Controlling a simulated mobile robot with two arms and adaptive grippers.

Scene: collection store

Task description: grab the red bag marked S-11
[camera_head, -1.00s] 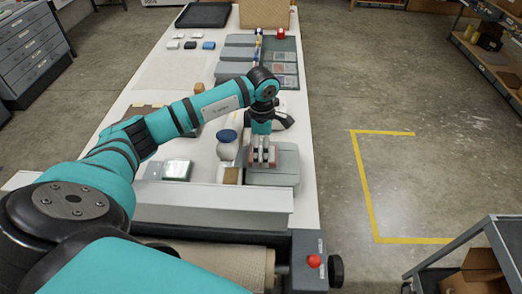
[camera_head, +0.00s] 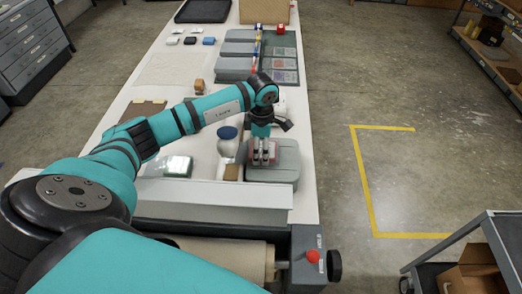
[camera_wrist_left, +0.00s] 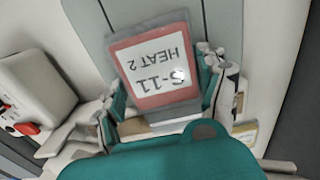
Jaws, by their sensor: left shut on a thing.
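The red bag marked S-11 (camera_wrist_left: 155,66) shows in the left wrist view as a red-bordered label in a clear sleeve. It reads "S-11 HEAT 2", upside down. My left gripper (camera_wrist_left: 170,103) is shut on the bag's lower part, with a finger on each side. In the head view my left gripper (camera_head: 263,157) points down over a grey case (camera_head: 285,175). Only a little red (camera_head: 256,160) of the bag shows there between the fingers. I cannot tell whether the bag still touches the case. My right gripper is not in view.
A white jar with a blue lid (camera_head: 228,142) and a small brown block (camera_head: 231,171) stand just left of the case. More grey cases (camera_head: 238,49) lie farther up the table. A paper roll (camera_head: 225,256) is at the near edge.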

